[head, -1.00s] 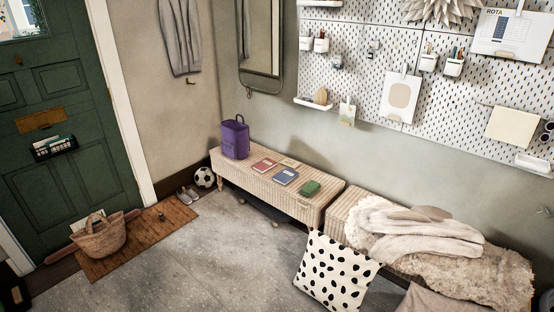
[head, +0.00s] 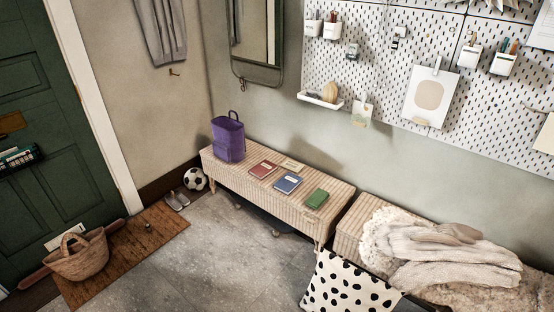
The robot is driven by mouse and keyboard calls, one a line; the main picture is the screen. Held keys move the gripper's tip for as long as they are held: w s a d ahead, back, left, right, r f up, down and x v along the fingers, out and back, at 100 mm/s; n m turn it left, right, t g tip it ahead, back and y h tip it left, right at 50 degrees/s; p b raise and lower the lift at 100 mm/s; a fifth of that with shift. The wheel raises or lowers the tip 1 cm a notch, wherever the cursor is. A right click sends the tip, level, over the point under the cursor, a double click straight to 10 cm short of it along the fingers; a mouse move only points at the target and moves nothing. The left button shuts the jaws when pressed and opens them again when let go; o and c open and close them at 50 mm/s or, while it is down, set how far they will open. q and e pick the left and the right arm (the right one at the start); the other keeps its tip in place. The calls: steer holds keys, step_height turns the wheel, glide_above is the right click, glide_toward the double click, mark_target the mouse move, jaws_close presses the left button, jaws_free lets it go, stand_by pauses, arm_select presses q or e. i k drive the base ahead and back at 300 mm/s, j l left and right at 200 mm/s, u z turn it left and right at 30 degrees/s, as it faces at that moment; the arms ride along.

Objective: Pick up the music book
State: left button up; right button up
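Several book-like items lie on the wicker bench (head: 235,179) against the wall. A red book (head: 263,169) with a pale label lies nearest the purple bag. A blue book (head: 288,183) with a pale label lies to its right. A small green item (head: 316,198), a book or a box, lies near the bench's right end. A flat cream item (head: 293,165) lies behind the red and blue books. I cannot read any label, so I cannot tell which one is the music book. Neither of my grippers shows in the head view.
A purple bag (head: 228,139) stands at the bench's left end. A spotted cushion (head: 348,287) leans at the second bench, which holds blankets (head: 440,255). A football (head: 195,179), shoes (head: 176,200), a doormat (head: 130,247) and a basket (head: 78,258) lie left. The grey floor (head: 220,255) before the bench is clear.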

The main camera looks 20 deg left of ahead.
mark_target(261, 171)
steer(key=i+j+u, duration=0.1)
steer(key=i+j, duration=0.2)
steer(key=i+j+u, duration=0.15)
steer(key=i, duration=0.35)
steer(key=i+j+u, duration=0.1)
steer(key=i+j, duration=0.2)
steer(key=i, duration=0.1)
